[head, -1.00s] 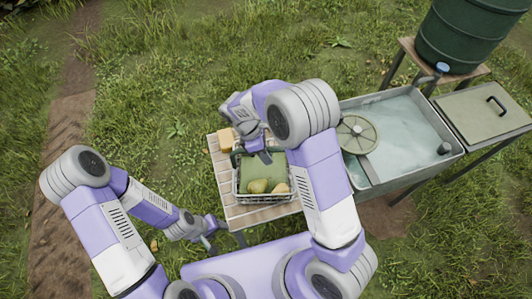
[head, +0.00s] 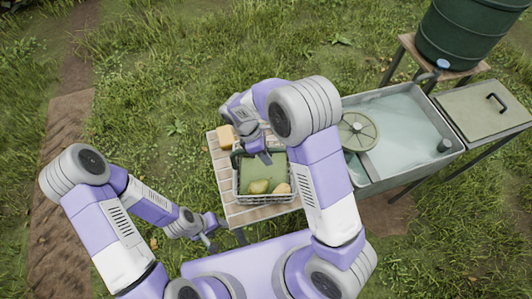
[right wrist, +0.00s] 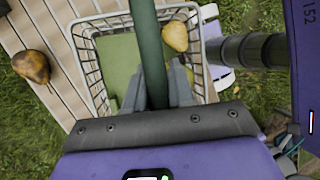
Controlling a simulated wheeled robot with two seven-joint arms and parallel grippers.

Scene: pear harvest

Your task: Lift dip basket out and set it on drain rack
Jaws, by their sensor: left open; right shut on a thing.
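The wire dip basket (head: 266,198) has a green floor and sits at the slatted wooden rack (head: 250,214); I cannot tell whether it rests fully on the slats. My left gripper (head: 210,236) is open and empty, low beside the rack's near left side. My right arm hides part of the rack and basket.
A grey water tub (head: 402,135) with a round slotted disc (head: 357,133) stands right of the rack. A lidded side panel (head: 487,110) and a green barrel (head: 463,40) are beyond it.

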